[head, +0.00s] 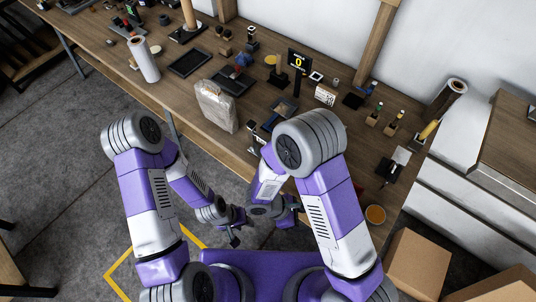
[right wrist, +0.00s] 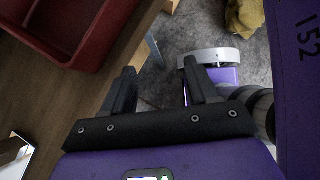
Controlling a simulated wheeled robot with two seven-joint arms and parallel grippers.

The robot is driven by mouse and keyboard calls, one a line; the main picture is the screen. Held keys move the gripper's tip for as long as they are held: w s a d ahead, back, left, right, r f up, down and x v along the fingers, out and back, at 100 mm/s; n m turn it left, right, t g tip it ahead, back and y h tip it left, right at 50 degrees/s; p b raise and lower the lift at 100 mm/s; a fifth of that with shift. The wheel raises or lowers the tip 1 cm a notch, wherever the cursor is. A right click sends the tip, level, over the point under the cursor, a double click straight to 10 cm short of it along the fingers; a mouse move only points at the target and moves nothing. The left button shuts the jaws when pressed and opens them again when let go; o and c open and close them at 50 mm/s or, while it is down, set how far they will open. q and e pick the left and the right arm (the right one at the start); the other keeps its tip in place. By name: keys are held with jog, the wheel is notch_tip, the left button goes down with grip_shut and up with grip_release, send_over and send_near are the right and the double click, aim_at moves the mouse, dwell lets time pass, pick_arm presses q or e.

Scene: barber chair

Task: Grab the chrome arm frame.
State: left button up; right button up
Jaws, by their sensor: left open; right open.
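I cannot make out a chrome arm frame or a barber chair in either view. My left gripper (head: 236,228) hangs low in front of the workbench in the head view, small and dark, with its fingers apart. My right gripper (right wrist: 160,86) shows in the right wrist view with two dark fingers wide apart and nothing between them. It is beside the wooden bench edge, with grey floor beyond. In the head view the right gripper is hard to separate from my arm links.
A long wooden workbench (head: 175,92) crosses the head view, with a wrapped block (head: 214,106), a white roll (head: 143,60) and small tools. Cardboard boxes (head: 418,262) stand at lower right. A red bin (right wrist: 72,28) is near my right gripper.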

jog(key=w+a+r+n+t+h+b, duration=0.1)
jog(key=w+a+r+n+t, duration=0.4)
jog(key=w+r+t, duration=0.15)
jog(key=w+a+r+n+t+h+b, duration=0.1)
jog(key=w+a+r+n+t+b, duration=0.1)
jog(key=w+a+r+n+t, duration=0.45)
jog(key=w+d+f+m+t, duration=0.1)
jog(key=w+d, duration=0.5)
jog(key=w, duration=0.1)
jog(key=shift+w+f+m+t+h+b, duration=0.25)
jog(key=shift+w+m+t+h+b, duration=0.05)
jog(key=shift+w+m+t+b, duration=0.1)
jog(key=shift+c, duration=0.3)
grip_shut()
